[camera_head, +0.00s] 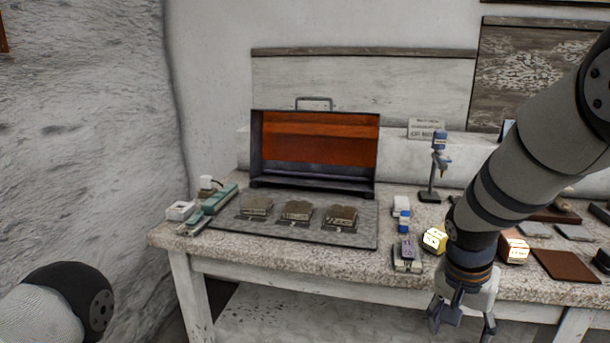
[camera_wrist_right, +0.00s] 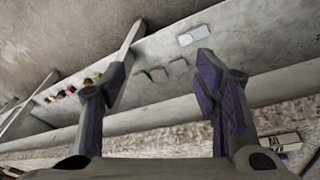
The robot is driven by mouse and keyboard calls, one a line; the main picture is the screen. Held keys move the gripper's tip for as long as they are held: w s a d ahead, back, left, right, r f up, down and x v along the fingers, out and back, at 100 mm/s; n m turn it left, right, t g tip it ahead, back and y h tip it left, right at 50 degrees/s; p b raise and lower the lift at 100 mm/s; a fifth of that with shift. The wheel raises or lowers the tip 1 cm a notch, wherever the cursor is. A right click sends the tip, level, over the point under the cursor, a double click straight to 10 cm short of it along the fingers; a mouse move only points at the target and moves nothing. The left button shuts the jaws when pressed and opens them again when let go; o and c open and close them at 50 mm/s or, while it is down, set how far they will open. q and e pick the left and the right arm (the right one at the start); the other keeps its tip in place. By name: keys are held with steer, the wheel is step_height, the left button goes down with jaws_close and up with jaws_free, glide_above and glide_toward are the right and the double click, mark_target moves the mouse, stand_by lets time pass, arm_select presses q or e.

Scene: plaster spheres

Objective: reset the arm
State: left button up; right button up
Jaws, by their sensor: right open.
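My right arm comes in from the right in the head view. Its gripper (camera_head: 462,318) hangs fingers down in front of the table's front edge, at the right. In the right wrist view the two purple-padded fingers of this gripper (camera_wrist_right: 156,75) stand wide apart with nothing between them. My left arm shows only as a rounded grey and black link at the lower left of the head view; its gripper is out of sight.
The stone-topped table (camera_head: 330,257) holds an open metal case (camera_head: 315,185), a grey mat (camera_head: 368,238) with three small blocks, a blue-topped stand (camera_head: 431,185), a yellow block (camera_head: 434,240) and a brown plate (camera_head: 566,265). Space before the table's left part looks clear.

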steer(key=s+a+f+n+g+y, duration=0.1)
steer(key=s+f+n, duration=0.1)
steer(key=s+f, duration=0.7)
steer(key=s+a+f+n+g+y, duration=0.1)
steer(key=s+a+f+n, duration=0.1)
steer(key=s+f, duration=0.65)
steer(key=s+a+f+n+g, duration=0.1)
steer(key=s+f+n, duration=0.2)
steer(key=s, duration=1.8)
steer(key=shift+s+a+f+n+g, duration=0.2)
steer(key=shift+s+n+g, duration=0.1)
steer(key=shift+s+n, duration=0.1)
